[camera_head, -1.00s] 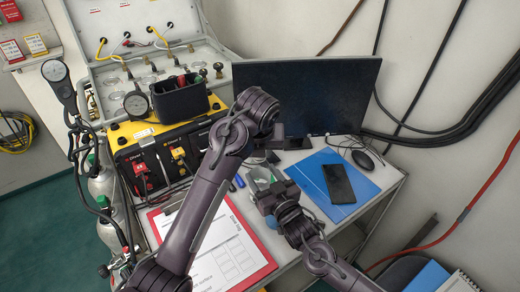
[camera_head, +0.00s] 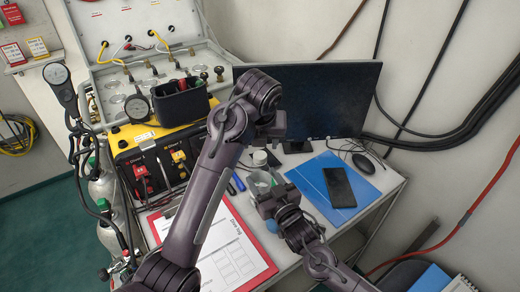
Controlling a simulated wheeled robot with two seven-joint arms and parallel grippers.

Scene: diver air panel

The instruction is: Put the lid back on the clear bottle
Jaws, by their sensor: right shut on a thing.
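The clear bottle (camera_head: 259,179) stands near the middle of the desk, partly hidden by my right gripper. My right gripper (camera_head: 266,193) is shut on it from the near side. My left gripper (camera_head: 271,134) is above and behind the bottle, in front of the monitor. Its fingers are small and partly hidden by its own wrist, so I cannot tell its opening. A small pale round thing (camera_head: 260,157) shows just behind the bottle, below the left gripper. It may be the lid, but it is too small to be sure.
A red clipboard (camera_head: 262,262) with a form lies at the front. A blue folder (camera_head: 312,181) with a black phone (camera_head: 339,187) lies to the right. The monitor (camera_head: 335,98) stands behind. The yellow-and-black panel box (camera_head: 140,133) is at the left.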

